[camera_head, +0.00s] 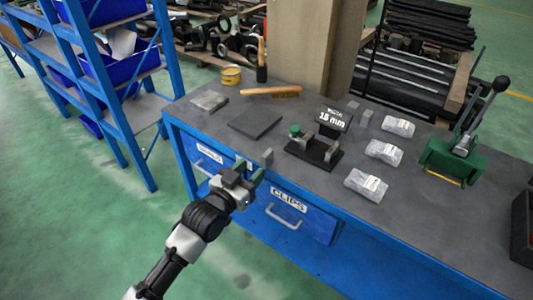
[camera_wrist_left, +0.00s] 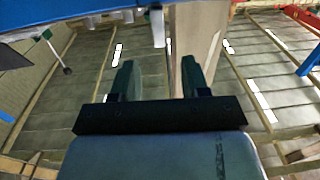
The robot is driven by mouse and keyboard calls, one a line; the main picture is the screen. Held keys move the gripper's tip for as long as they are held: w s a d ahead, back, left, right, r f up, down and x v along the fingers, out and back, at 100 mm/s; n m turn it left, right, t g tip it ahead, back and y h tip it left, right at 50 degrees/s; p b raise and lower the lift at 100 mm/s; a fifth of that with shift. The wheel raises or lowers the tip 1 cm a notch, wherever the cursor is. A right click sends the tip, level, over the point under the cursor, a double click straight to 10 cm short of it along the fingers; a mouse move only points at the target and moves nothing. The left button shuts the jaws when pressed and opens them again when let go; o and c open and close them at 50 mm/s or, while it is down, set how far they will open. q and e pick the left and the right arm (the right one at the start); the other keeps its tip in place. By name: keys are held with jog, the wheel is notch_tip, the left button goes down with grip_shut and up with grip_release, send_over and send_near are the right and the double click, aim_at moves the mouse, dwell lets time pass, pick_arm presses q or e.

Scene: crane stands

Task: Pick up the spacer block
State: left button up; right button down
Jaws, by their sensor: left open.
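My left gripper (camera_head: 260,168) reaches in from the lower left, over the bench's front edge near the drawers. It is open, with nothing visible between its fingers; in the left wrist view the two dark fingers (camera_wrist_left: 158,82) stand apart. A black fixture (camera_head: 314,151) with a green knob and grey upright pieces sits between the gripper and the sign. My right gripper is not in view.
A pillar (camera_head: 305,45) rises behind. Blue drawers (camera_head: 300,212) are below.

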aim_at(263, 158)
pick_arm(q)
jog(key=x, duration=0.8)
jog(key=shift+w+p, duration=0.15)
jog(key=shift+p, duration=0.2)
grip_shut()
